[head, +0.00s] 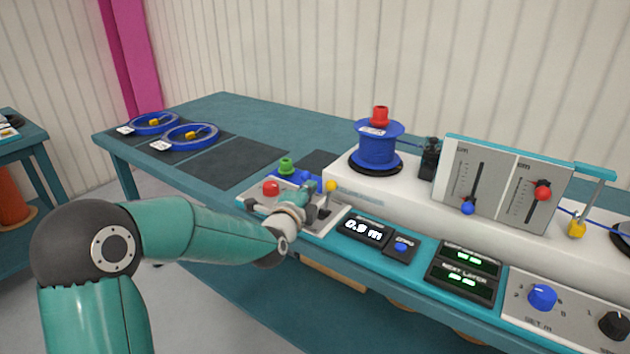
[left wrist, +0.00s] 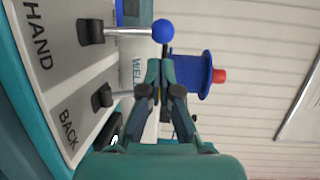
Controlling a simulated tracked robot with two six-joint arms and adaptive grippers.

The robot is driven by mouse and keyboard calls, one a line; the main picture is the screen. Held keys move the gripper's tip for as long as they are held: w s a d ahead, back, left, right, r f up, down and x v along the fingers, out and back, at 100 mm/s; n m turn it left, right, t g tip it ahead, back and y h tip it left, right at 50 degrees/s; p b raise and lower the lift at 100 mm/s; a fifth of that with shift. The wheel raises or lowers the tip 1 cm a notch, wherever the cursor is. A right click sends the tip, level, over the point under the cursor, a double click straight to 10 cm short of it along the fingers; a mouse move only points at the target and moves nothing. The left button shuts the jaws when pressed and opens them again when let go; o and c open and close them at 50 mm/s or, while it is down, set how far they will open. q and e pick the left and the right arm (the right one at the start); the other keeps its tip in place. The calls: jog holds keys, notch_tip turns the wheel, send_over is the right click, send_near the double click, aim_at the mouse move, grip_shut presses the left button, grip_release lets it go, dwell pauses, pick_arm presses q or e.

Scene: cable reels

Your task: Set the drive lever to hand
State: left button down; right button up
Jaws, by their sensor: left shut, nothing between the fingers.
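In the left wrist view a panel carries the words HAND (left wrist: 38,35) and BACK (left wrist: 69,137). A lever with a blue ball knob (left wrist: 163,31) stands out from a black base beside HAND. A second lever (left wrist: 103,97) stands beside BACK; its far end is hidden behind my gripper. My left gripper (left wrist: 161,68) is shut and empty, its tips close to the blue knob; contact cannot be told. In the head view my left gripper (head: 310,188) is over the grey control panel (head: 330,222), between the blue knob (head: 304,175) and a yellow knob (head: 331,186). My right gripper is out of view.
A blue reel (head: 377,145) stands on the white machine body behind. A display (head: 364,229) lies to the right. Dark mats and two blue coils (head: 190,137) lie on the bench at left.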

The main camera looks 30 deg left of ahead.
pick_arm(q)
jog(key=shift+x, duration=2.3)
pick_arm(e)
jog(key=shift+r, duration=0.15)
pick_arm(q)
jog(key=shift+d, duration=0.1)
